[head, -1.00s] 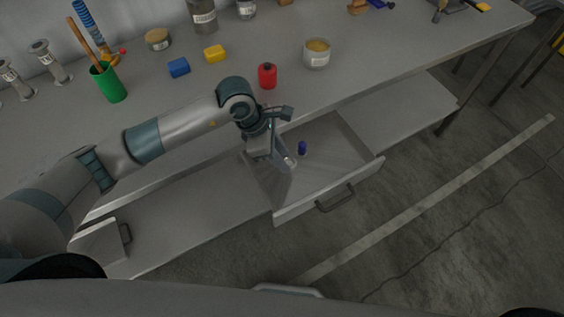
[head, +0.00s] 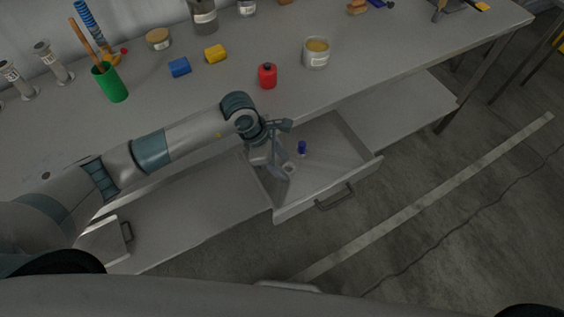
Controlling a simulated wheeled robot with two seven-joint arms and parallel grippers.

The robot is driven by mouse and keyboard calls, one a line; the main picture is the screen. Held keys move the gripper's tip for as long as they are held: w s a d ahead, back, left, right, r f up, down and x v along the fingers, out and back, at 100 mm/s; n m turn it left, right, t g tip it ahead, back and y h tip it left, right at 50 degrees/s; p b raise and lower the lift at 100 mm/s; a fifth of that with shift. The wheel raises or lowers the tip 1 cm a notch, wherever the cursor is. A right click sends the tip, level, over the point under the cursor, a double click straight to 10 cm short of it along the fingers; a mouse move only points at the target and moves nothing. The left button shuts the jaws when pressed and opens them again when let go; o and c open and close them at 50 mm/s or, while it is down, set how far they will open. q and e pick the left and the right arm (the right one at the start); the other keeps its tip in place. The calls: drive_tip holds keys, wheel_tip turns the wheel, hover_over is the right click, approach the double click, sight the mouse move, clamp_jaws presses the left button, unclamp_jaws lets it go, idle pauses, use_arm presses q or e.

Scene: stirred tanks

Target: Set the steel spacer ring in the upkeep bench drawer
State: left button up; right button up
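The bench drawer (head: 331,197) is pulled out under the bench top, with its grey floor and front handle showing. My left gripper (head: 284,171) reaches down into the left part of the drawer. A small pale, shiny ring-like piece (head: 290,168), which looks like the steel spacer ring, is at its fingertips, low in the drawer. The fingers are small and partly hidden, so I cannot tell whether they grip the ring or whether it touches the drawer floor. My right gripper is not in view.
A small blue item (head: 302,148) stands in the drawer behind the gripper. On the bench top are a red bottle (head: 267,76), a labelled jar (head: 316,54), blue (head: 179,67) and yellow (head: 215,54) blocks and a green cup (head: 110,83). The drawer's right part is clear.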

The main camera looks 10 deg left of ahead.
use_arm(q)
drive_tip(key=shift+r, duration=0.25)
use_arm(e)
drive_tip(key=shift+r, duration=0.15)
use_arm(q)
drive_tip(key=b+v, duration=0.2)
drive_tip(key=v, duration=0.9)
drive_tip(key=shift+a+r+b, duration=0.2)
drive_tip(key=shift+r+b, duration=0.15)
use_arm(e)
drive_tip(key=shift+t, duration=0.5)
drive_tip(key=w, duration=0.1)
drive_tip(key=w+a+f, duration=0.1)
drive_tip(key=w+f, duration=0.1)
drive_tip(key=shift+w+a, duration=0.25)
